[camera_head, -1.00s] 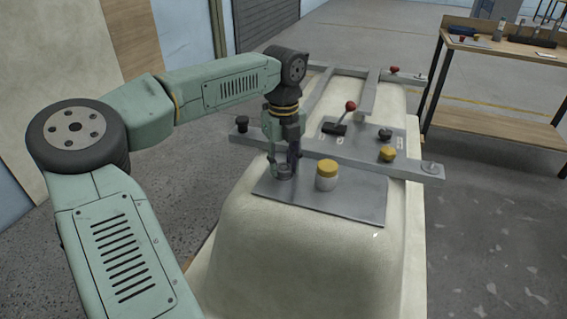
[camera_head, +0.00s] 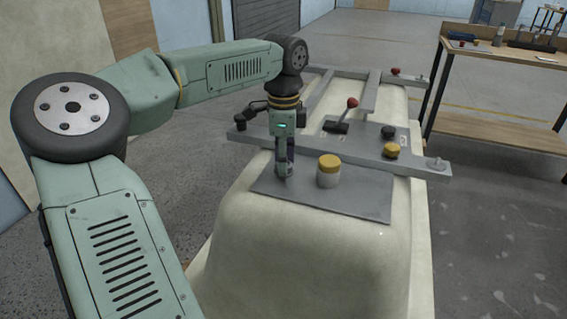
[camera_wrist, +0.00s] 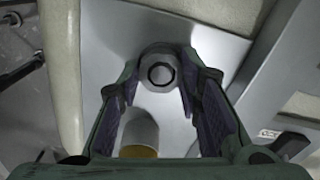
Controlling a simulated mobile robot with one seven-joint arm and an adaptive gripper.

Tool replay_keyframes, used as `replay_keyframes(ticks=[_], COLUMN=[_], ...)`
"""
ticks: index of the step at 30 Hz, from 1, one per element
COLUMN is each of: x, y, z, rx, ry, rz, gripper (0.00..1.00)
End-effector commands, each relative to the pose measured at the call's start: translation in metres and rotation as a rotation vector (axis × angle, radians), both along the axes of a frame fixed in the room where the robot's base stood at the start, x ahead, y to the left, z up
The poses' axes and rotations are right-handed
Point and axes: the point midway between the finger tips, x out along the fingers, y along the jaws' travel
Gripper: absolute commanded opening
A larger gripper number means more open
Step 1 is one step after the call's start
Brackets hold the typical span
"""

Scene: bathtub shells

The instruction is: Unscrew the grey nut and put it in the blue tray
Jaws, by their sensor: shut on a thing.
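The grey nut (camera_wrist: 160,66) shows in the wrist view between my fingertips, with a dark round centre facing the camera. My gripper (camera_head: 284,170) points down at the left part of the grey plate on the tub shell and is shut on the nut; it also shows in the wrist view (camera_wrist: 160,72). In the head view the fingers mostly hide the nut. Whether the nut is still on its thread cannot be told. I cannot make out a blue tray in either view.
A wooden workbench (camera_head: 500,58) stands at the back right.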

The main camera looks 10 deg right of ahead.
Motion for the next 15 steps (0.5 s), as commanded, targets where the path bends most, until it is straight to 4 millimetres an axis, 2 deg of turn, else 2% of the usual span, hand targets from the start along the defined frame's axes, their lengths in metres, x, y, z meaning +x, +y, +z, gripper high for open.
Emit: replay_keyframes(ticks=[3,11,12,15], x=[0.0017,0.0019,0.0019,0.0016], y=[-0.0018,-0.0017,-0.0016,-0.0013], z=[0.0014,0.0013,0.0013,0.0011], rx=[-0.005,-0.006,-0.006,-0.004], ry=[-0.007,-0.007,-0.007,-0.006], rz=[0.093,0.112,0.112,0.111], gripper=[0.0,0.0,0.35,0.41])
